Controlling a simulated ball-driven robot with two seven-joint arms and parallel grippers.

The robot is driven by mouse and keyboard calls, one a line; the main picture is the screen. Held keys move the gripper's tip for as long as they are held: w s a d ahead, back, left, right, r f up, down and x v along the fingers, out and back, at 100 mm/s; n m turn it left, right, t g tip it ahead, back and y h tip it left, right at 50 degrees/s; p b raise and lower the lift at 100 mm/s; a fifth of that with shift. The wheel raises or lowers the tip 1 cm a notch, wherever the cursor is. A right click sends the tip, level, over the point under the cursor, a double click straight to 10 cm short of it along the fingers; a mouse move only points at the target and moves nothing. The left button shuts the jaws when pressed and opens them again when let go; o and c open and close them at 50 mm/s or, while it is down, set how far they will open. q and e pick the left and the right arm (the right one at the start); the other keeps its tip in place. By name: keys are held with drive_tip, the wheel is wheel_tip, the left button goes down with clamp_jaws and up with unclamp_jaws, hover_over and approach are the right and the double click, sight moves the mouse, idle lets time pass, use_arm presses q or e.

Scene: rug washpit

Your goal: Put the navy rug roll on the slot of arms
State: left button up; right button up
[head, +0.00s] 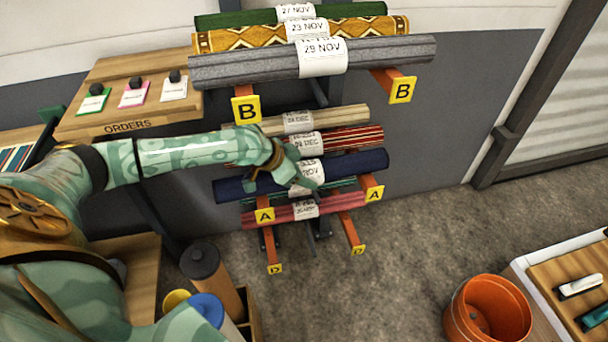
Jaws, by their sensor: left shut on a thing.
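The navy rug roll (358,163) lies crosswise in front of the rack at its middle level, with a white paper label around it. My left gripper (299,181) is shut on the roll near its middle, by the label, and covers part of it. The orange arms tagged A (265,215) show just below the roll, one towards each end. I cannot tell whether the roll rests on them or is held above. Beige (346,115) and red striped (358,138) rolls lie behind it. My right gripper is out of view.
Arms tagged B (401,89) carry a grey roll (400,51), with yellow patterned and green rolls behind. A pink roll (285,211) lies below the navy one. Lower arms tagged D (358,249) look bare at their tips. An orange bucket (487,310) stands right.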

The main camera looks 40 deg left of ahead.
sight(271, 179)
use_arm(q)
drive_tip(key=o, duration=1.1)
drive_tip(key=shift+s, duration=0.1)
drive_tip(key=o, duration=0.4)
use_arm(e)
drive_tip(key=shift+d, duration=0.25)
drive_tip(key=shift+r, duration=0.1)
use_arm(q)
drive_tip(key=p+v, duration=0.5)
drive_tip(key=v, duration=0.6)
drive_tip(key=shift+d, duration=0.1)
drive_tip(key=shift+s+a+r, duration=0.2)
drive_tip(key=shift+s+r, duration=0.05)
drive_tip(key=shift+r, duration=0.15)
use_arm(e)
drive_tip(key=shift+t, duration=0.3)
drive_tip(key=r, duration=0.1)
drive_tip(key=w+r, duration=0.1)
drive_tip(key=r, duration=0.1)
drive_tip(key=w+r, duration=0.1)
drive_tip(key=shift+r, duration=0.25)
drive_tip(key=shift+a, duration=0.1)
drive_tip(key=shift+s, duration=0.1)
